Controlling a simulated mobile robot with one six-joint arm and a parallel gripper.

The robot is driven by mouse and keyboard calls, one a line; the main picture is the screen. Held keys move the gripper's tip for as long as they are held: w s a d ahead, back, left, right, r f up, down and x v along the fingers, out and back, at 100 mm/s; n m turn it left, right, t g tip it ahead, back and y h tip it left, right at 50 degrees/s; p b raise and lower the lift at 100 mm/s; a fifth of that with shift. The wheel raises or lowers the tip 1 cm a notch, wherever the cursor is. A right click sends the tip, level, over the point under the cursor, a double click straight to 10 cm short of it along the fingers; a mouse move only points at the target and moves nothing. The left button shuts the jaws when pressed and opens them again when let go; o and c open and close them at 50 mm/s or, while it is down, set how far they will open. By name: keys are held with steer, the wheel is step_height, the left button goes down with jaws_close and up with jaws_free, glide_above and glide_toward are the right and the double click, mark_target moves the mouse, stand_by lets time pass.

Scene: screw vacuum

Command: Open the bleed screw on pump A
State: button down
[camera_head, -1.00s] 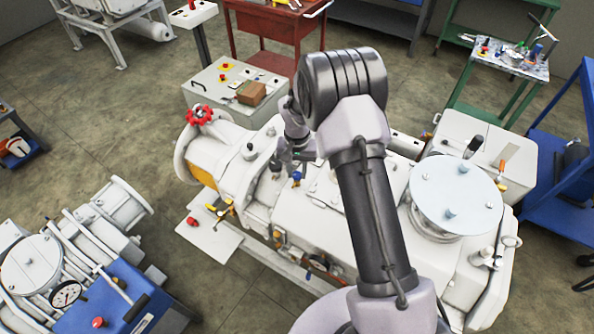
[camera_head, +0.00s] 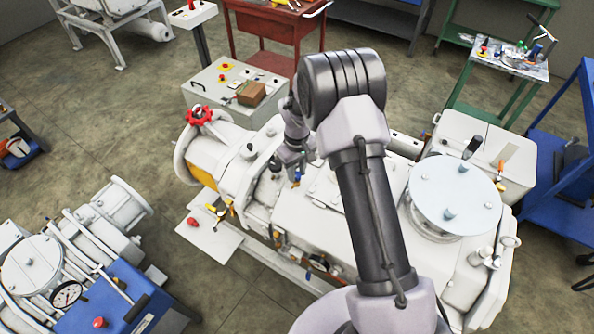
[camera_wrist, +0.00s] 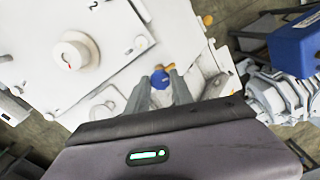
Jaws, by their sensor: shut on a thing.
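Pump A is probably the large white machine (camera_head: 330,225) under my arm; I see no readable label for it. A blue-headed screw (camera_wrist: 160,79), likely the bleed screw, sits on its white top. My gripper (camera_wrist: 158,76) points down at it, with one finger on each side, and is shut on the blue head. In the head view the blue screw (camera_head: 297,178) shows as a small spot just below my gripper (camera_head: 295,172). The contact itself is too small to tell there. The screw's shaft is hidden.
A red handwheel (camera_head: 199,115) and a yellow-handled valve (camera_head: 222,208) stand left of the screw. A second pump with a blue box (camera_head: 110,300) is at lower left. Open floor lies between the machines.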

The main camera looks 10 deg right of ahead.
mark_target(297, 175)
steer(key=shift+n, duration=0.7)
steer(key=c, duration=1.1)
jaws_free()
steer(key=shift+r, duration=0.1)
step_height(297, 175, up, 17)
steer(key=p, duration=0.3)
steer(key=shift+r, duration=0.15)
steer(key=shift+r, duration=0.1)
